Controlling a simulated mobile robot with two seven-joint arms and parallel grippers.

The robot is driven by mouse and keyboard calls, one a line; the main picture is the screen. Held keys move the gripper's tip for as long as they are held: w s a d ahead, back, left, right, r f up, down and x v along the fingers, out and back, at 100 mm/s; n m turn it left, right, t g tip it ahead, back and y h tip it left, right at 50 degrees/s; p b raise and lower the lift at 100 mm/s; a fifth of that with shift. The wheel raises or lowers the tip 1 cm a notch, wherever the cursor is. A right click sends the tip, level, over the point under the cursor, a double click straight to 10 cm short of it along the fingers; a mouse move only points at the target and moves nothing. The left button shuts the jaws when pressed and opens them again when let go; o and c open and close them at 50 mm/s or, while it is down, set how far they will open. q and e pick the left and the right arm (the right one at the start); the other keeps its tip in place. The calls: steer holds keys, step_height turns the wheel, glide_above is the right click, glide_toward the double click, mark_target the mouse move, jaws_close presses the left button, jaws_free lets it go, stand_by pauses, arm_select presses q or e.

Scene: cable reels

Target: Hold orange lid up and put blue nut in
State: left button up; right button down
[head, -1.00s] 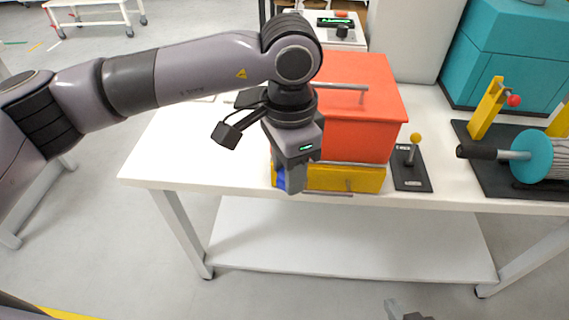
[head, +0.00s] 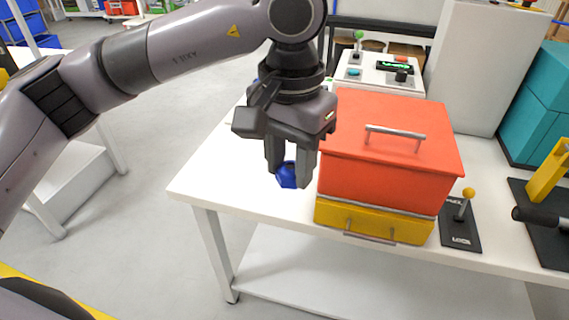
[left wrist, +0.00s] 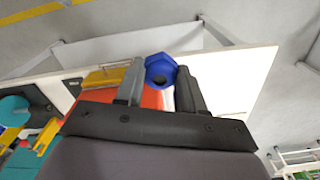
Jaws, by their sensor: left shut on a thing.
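My left gripper (head: 290,178) is shut on the blue nut (head: 287,175) and holds it above the white table, just left of the box. In the left wrist view the nut (left wrist: 160,70) sits between both fingertips, its hole showing. The orange lid (head: 390,130) with a grey bar handle (head: 394,133) is down on the orange box (head: 385,185). A yellow drawer (head: 375,223) with a grey handle is at the bottom of the box and looks shut. My right gripper does not show in the current views.
The white table (head: 235,175) is clear left of the box. A black plate with a yellow-knobbed lever (head: 461,215) stands right of the box. A reel stand (head: 548,180) is at the far right. A control panel (head: 382,72) stands behind.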

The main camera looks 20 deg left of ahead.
arm_select(q)
steer(key=w+d+n, duration=0.3)
steer(key=d+n, duration=0.1)
steer(key=d, duration=0.6)
steer(key=a+f, duration=0.7)
steer(key=a, duration=0.4)
steer(key=s+a+f, duration=0.1)
steer(key=a+f, duration=0.5)
steer(key=a, duration=0.4)
steer(key=shift+s+a+f, duration=0.25)
steer(key=shift+a+f, duration=0.15)
steer(key=shift+w, duration=0.2)
